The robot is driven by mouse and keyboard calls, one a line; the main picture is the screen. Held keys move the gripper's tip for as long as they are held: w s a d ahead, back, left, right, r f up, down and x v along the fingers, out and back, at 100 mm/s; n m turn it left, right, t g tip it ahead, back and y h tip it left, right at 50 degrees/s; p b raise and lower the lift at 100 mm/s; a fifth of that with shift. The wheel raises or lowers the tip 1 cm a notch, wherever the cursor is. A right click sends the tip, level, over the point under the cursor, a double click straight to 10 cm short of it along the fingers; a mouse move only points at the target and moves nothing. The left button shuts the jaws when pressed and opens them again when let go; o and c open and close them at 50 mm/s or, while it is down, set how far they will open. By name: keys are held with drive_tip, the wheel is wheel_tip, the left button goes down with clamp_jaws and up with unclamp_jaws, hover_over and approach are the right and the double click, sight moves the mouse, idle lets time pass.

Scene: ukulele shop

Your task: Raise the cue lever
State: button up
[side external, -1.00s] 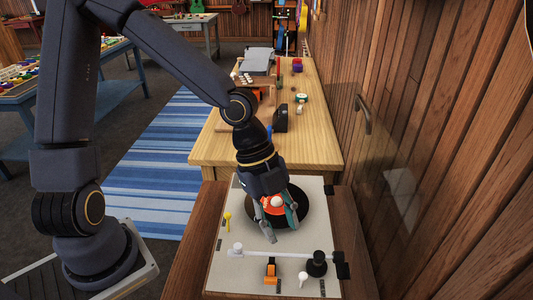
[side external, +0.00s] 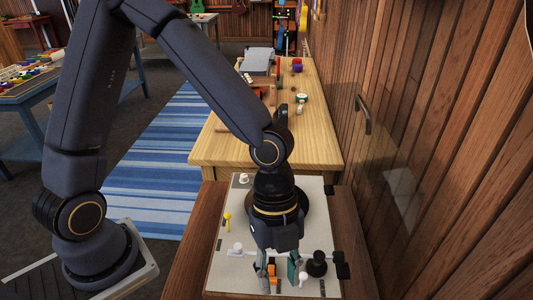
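A record player (side external: 222,270) with a pale top stands in front. Its black platter (side external: 303,195) is mostly hidden behind my wrist. A small orange lever-like part (side external: 272,270) on a dark mount is near the front edge; I cannot tell for sure that it is the cue lever. My gripper (side external: 278,277) points down over it, fingers apart, one on each side of the orange part. Contact cannot be made out. A small white-tipped lever (side external: 303,277) stands just right of the right finger. The white tonearm is largely hidden behind my fingers.
A black round weight (side external: 317,262) stands close to the right of my gripper. A yellow knob (side external: 227,221) and a white knob (side external: 243,178) are on the left side. A wooden wall (side external: 440,150) runs along the right. A wooden workbench (side external: 316,140) is behind.

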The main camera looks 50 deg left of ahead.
drive_tip(key=f, duration=0.2)
drive_tip(key=r+n+y, duration=0.1)
drive_tip(key=n+y, duration=0.2)
drive_tip(key=n, duration=1.5)
hover_over(295, 291)
drive_tip(key=w, duration=0.1)
drive_tip(key=shift+r+n+g+h, duration=0.3)
drive_tip(key=shift+n+g, duration=0.1)
drive_tip(key=shift+n, duration=0.5)
drive_tip(key=x, duration=0.3)
drive_tip(key=w+x, duration=0.1)
drive_tip(key=x, duration=0.2)
drive_tip(key=w+x, duration=0.1)
drive_tip(key=x, duration=0.3)
drive_tip(key=shift+a+f, duration=0.35)
drive_tip(key=shift+s+a+t+h, duration=0.15)
drive_tip(key=shift+s+t+h, duration=0.1)
drive_tip(key=shift+t+h, duration=0.5)
drive_tip(key=shift+a+t+h, duration=0.2)
drive_tip(key=shift+t+h, duration=0.05)
drive_tip(key=v, duration=1.7)
drive_tip(key=s+a+r+n+t, duration=0.1)
drive_tip(key=a+r+t, duration=0.3)
drive_tip(key=a+r, duration=0.6)
drive_tip(key=a+n, duration=0.1)
drive_tip(key=a, duration=0.1)
drive_tip(key=shift+s+a+n+h, duration=0.2)
drive_tip(key=shift+a+n+h, duration=0.1)
drive_tip(key=shift+a, duration=0.05)
